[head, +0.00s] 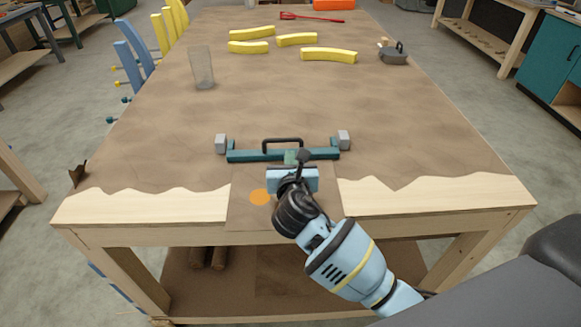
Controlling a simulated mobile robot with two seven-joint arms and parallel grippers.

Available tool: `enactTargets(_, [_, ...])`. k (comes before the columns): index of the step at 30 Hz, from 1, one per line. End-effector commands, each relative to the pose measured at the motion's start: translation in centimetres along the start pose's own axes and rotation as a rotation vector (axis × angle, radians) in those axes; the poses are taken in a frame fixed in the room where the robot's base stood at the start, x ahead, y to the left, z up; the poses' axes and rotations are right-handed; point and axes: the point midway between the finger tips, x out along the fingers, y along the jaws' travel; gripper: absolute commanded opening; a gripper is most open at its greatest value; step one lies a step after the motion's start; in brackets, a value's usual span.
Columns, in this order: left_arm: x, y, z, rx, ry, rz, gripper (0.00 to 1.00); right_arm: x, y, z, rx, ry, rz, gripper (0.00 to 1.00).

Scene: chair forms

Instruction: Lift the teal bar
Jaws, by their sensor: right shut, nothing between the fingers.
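The teal bar (240,156) lies across the near part of the table, with a black handle (282,142) arching up from its middle. I cannot tell whether the gripper touches the bar. My left gripper is not in view.
A clear glass (202,68) stands at the left. Several yellow curved pieces (328,55), a red tool (312,17) and a dark pot (393,54) are toward the back. An orange disc (260,197) is near the front edge. The table's middle is clear.

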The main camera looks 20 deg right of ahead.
Motion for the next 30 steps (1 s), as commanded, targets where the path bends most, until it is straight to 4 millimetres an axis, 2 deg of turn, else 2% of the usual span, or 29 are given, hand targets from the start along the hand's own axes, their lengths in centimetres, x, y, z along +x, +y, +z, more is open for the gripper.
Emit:
enactTargets(3, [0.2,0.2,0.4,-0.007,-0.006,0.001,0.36,1.8,0.0,-0.2,0.001,0.003,-0.001,0.00])
enactTargets(9, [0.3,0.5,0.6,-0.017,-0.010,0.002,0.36,3.4,0.0,-0.1,0.002,0.002,0.001,0.00])
enactTargets(23, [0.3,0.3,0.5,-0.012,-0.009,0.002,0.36,3.7,0.0,0.0,0.002,0.000,0.001,0.00])
enactTargets(30, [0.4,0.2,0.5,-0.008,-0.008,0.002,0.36,4.9,0.4,0.6,0.001,-0.001,0.001,0.00])
